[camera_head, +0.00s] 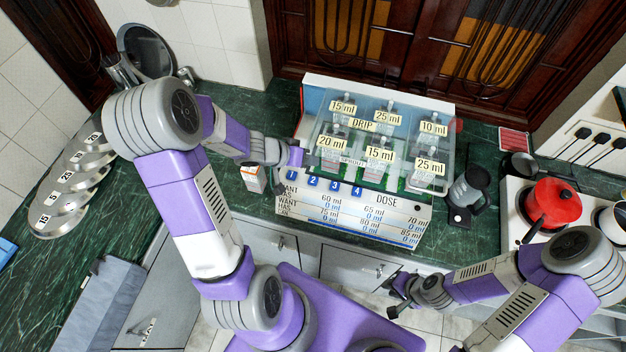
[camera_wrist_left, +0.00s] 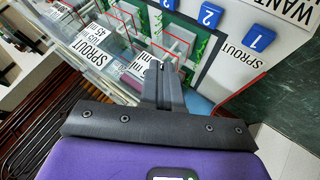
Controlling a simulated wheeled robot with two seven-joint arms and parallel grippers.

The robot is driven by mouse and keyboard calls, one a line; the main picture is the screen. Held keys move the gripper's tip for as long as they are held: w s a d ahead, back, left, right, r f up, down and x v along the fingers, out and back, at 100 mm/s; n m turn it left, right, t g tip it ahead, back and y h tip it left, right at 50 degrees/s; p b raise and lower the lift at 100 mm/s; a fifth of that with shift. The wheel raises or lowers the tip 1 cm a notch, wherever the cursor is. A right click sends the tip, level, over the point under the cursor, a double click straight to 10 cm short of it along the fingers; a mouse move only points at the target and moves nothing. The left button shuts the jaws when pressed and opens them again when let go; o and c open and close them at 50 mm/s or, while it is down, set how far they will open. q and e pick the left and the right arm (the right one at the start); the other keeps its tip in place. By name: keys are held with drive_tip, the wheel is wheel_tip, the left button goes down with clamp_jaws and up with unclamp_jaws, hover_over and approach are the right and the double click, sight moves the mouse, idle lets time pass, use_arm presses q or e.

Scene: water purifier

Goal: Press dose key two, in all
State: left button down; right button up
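The purifier (camera_head: 345,222) stands on the green counter with a white front panel. Blue dose keys one (camera_head: 291,177), two (camera_head: 313,182), three (camera_head: 335,187) and four (camera_head: 357,191) run in a row along its upper front edge. In the left wrist view, key two (camera_wrist_left: 210,15) and key one (camera_wrist_left: 258,38) are upper right of the fingers. My left gripper (camera_head: 300,156) is just above and behind keys one and two in the picture; its fingers (camera_wrist_left: 164,88) are together and empty. Touching cannot be told. My right gripper (camera_head: 393,299) is apart from the purifier, low in front, with fingers spread.
Clear labelled compartments (camera_head: 375,140) fill the purifier's top. A small orange-white box (camera_head: 253,180) stands left of it, a dark jug (camera_head: 468,188) right. A red pot (camera_head: 553,202) is on the stove. Labelled metal plates (camera_head: 68,200) lie on the left counter.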

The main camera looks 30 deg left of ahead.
use_arm(q)
drive_tip(key=b, duration=0.2)
hover_over(310, 181)
wheel_tip(310, 181, down, 6)
drive_tip(key=shift+w+a+r, duration=0.1)
drive_tip(key=shift+w+r, duration=0.05)
drive_tip(key=shift+r, duration=0.05)
drive_tip(key=shift+f+b, duration=0.65)
drive_tip(key=shift+b, duration=0.55)
drive_tip(key=shift+f+b, duration=0.45)
drive_tip(key=shift+b, duration=0.1)
idle(0.3)
drive_tip(key=shift+f+b, duration=0.4)
drive_tip(key=shift+b, duration=0.55)
drive_tip(key=shift+f+b, duration=0.45)
drive_tip(key=shift+b, duration=0.25)
idle(0.5)
drive_tip(key=shift+r+p, duration=0.4)
drive_tip(key=shift+r, duration=0.5)
